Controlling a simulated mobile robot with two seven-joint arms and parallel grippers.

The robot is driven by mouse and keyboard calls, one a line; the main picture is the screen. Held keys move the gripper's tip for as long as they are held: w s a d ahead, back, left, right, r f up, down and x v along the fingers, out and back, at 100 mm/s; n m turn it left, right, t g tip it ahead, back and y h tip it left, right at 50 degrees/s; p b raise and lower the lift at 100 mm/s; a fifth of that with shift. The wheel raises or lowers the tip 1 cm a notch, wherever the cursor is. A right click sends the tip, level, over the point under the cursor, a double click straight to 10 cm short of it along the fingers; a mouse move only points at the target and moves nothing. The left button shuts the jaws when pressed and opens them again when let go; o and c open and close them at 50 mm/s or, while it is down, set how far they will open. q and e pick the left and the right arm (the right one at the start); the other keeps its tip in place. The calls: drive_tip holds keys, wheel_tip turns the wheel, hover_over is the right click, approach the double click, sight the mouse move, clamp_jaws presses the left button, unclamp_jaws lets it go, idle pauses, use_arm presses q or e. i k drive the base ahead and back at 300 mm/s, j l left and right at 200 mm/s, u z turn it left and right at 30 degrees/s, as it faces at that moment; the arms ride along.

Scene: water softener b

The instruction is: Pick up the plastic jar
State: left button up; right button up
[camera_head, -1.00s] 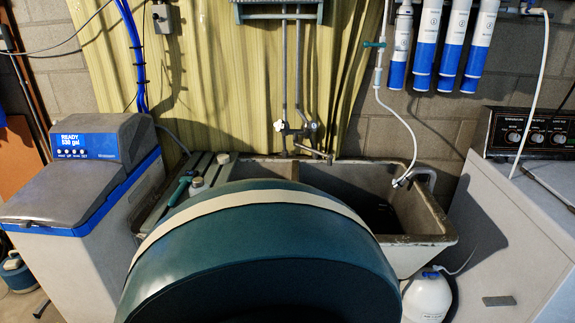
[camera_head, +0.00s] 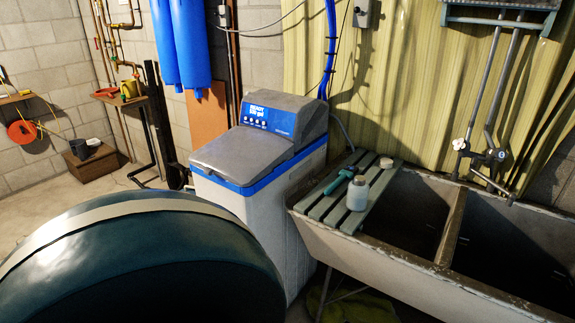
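The plastic jar (camera_head: 358,193) is a small, whitish, translucent jar with a pale lid. It stands upright on the grey slatted board (camera_head: 325,207) across the left end of the sink. A green-handled tool (camera_head: 342,181) lies just left of the jar, close to it.
The double stone sink (camera_head: 372,270) runs to the right, with open basins. A water softener (camera_head: 262,150) with a blue-edged grey lid stands left of the board. Floor shows at the far left.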

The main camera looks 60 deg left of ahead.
sight(358, 189)
drive_tip(key=u, duration=1.4)
drive_tip(key=i+l+z, duration=0.2)
drive_tip(key=z, duration=0.15)
drive_tip(key=i+l+z, duration=0.2)
drive_tip(key=z, duration=0.2)
drive_tip(key=i+z, duration=0.35)
drive_tip(key=u, duration=1.5)
